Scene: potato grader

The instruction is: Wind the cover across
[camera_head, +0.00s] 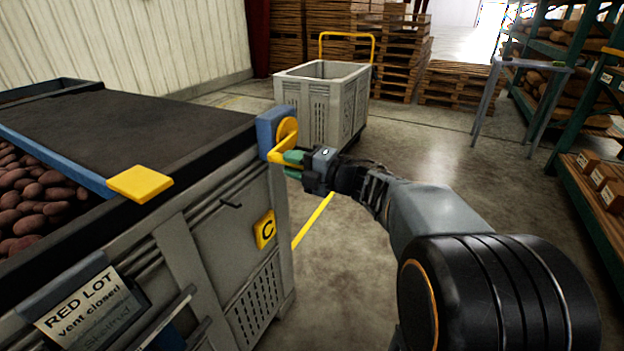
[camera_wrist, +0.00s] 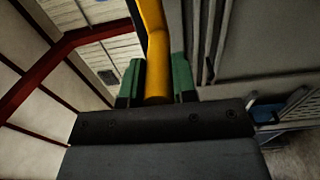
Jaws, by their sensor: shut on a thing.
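A dark cover (camera_head: 130,125) lies over the far part of a large grey potato bin (camera_head: 215,210), with a blue bar (camera_head: 55,160) along its edge. Red potatoes (camera_head: 35,200) show uncovered at the left. A yellow crank (camera_head: 286,130) sits on a blue housing (camera_head: 268,122) at the bin's right corner. My gripper (camera_head: 290,160) is at the crank, its green fingers shut on the crank's handle. In the wrist view the yellow crank handle (camera_wrist: 155,50) stands between the two green fingers (camera_wrist: 157,85).
A yellow tab (camera_head: 140,184) sits on the blue bar. A grey crate cart (camera_head: 322,100) stands behind my gripper. Pallets (camera_head: 450,85), a small table (camera_head: 530,66) and shelving (camera_head: 590,120) stand beyond. The floor between is mostly clear.

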